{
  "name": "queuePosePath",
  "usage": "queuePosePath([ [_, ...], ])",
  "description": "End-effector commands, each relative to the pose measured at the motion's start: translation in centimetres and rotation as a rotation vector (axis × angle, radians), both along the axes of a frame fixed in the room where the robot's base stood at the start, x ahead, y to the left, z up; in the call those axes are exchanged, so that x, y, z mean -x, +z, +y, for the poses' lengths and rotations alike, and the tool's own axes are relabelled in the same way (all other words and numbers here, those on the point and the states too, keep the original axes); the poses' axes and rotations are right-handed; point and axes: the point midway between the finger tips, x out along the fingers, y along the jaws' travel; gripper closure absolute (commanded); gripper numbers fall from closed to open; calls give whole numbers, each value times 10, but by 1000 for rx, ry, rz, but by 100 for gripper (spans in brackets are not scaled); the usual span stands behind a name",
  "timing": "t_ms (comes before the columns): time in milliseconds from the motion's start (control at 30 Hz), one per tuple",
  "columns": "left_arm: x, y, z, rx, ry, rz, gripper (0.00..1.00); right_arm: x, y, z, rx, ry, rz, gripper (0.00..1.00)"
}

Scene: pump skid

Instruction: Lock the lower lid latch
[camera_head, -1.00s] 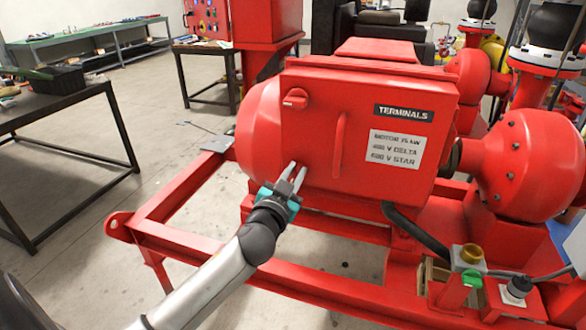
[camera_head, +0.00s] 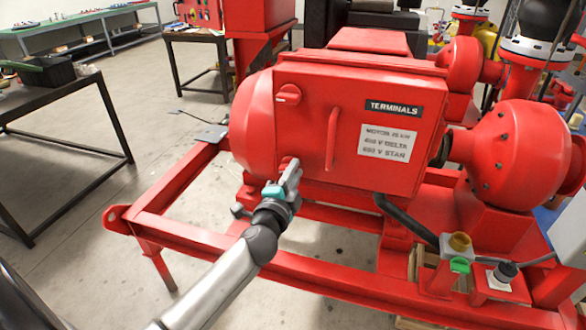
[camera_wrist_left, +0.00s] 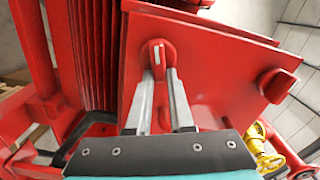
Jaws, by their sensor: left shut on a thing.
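The red terminal box (camera_head: 345,165) has an upper latch (camera_head: 289,94) near the top left of its lid. The lower lid latch (camera_head: 287,162) is at the lid's lower left, partly hidden by my left gripper (camera_head: 289,172). In the left wrist view the lower latch (camera_wrist_left: 158,52) is a rounded red knob. My left gripper (camera_wrist_left: 162,78) has its two grey fingers at that knob, and is shut on it. The contact itself is partly hidden by the fingers. My right gripper is in neither view.
A vertical red handle (camera_head: 333,138) stands out from the lid, right of the latches. Red frame rails (camera_head: 190,235) run below and in front. A black cable (camera_head: 412,225) hangs under the box. A dark table (camera_head: 60,100) stands at left, with free floor between.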

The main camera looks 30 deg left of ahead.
Motion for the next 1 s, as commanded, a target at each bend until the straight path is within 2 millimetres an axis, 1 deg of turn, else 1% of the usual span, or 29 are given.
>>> queuePosePath([
  [200,0,-3,-1,-153,-1,36,100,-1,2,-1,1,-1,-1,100],
  [433,0,-5,-1,-257,-1,61,100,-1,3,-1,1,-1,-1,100],
  [700,-1,-6,-1,-306,-2,72,100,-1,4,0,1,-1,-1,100],
  [1000,0,-6,-1,-310,-1,73,100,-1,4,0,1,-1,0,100],
])
